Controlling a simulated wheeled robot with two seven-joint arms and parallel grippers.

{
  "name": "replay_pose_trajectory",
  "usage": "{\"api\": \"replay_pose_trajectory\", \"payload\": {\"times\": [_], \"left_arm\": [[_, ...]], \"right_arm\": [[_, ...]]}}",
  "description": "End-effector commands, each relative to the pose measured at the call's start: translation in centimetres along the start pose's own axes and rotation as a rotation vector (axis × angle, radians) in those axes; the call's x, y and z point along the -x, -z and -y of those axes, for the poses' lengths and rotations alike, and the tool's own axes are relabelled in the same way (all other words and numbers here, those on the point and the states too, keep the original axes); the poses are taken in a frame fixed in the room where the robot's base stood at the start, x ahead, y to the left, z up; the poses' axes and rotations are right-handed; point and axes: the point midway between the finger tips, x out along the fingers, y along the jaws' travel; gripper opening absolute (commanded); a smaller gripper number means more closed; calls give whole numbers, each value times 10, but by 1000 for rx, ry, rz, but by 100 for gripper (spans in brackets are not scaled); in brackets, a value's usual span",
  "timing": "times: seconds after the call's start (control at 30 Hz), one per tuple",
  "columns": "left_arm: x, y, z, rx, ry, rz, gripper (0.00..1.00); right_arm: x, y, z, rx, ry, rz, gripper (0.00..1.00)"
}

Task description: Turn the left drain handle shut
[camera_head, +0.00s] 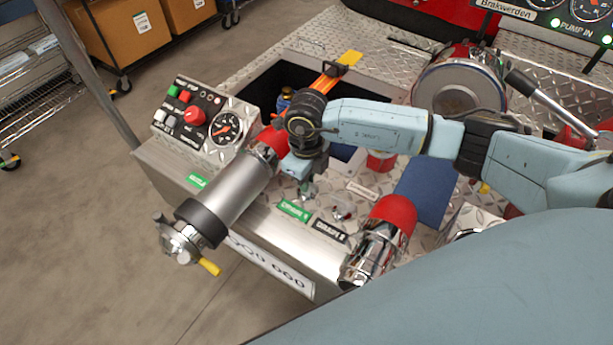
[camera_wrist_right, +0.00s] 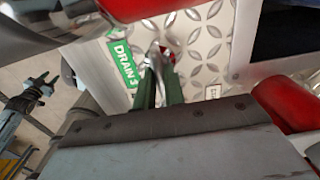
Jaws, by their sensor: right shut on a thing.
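My right gripper (camera_head: 306,186) reaches down over the diamond-plate bumper deck from the right-hand arm. It is shut on a small chrome drain handle (camera_head: 308,191) near a green label (camera_head: 295,210). In the wrist view the dark green fingers (camera_wrist_right: 159,88) close together at the handle, beside the green DRAIN label (camera_wrist_right: 124,63). The fingers hide part of the handle, and its exact angle is unclear. A second chrome handle (camera_head: 342,209) stands to the right, near a black label (camera_head: 329,231). My left gripper is not seen in the head view.
A grey cylinder (camera_head: 230,192) with a black collar lies close left of the gripper. A chrome pipe with a red elbow (camera_head: 397,213) stands at the right. The control panel (camera_head: 205,118) is at the left. Behind the gripper is an open recess (camera_head: 262,90).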

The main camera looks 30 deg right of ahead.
Motion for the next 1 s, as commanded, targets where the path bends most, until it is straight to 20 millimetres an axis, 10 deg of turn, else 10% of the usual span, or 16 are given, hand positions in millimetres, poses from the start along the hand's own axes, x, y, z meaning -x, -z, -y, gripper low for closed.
{"api": "replay_pose_trajectory", "payload": {"times": [0.5,0.7,1.0], "left_arm": [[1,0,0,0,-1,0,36],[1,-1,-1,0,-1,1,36],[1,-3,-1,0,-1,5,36]], "right_arm": [[0,0,1,-21,1,0,0],[0,0,1,-20,1,0,33],[3,0,0,-18,0,1,33]]}}
